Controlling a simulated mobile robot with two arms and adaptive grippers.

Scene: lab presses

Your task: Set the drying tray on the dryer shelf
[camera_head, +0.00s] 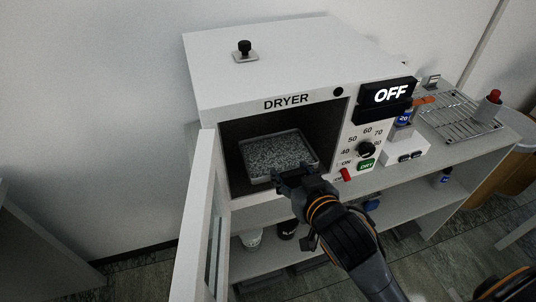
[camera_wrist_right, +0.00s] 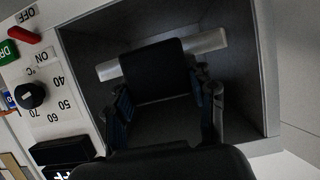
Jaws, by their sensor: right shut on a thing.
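The drying tray (camera_head: 277,152), a shallow metal tray filled with grey speckled granules, is inside the open chamber of the dryer (camera_head: 222,102). My right gripper (camera_head: 296,178) is at the chamber mouth, shut on the tray's near edge. In the right wrist view my right gripper (camera_wrist_right: 165,88) reaches into the chamber, with a dark block between its fingers and the tray's pale edge (camera_wrist_right: 208,42) beyond. The dryer shelf under the tray is mostly hidden, so I cannot tell whether the tray touches it. My left gripper is not in view.
The dryer door (camera_head: 196,225) stands open at the left. The display (camera_head: 388,95) reads OFF; a knob (camera_head: 366,149), red switch (camera_head: 346,174) and green DRY button (camera_head: 367,164) sit right of the opening. A wire rack (camera_head: 455,118) lies on the bench at right.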

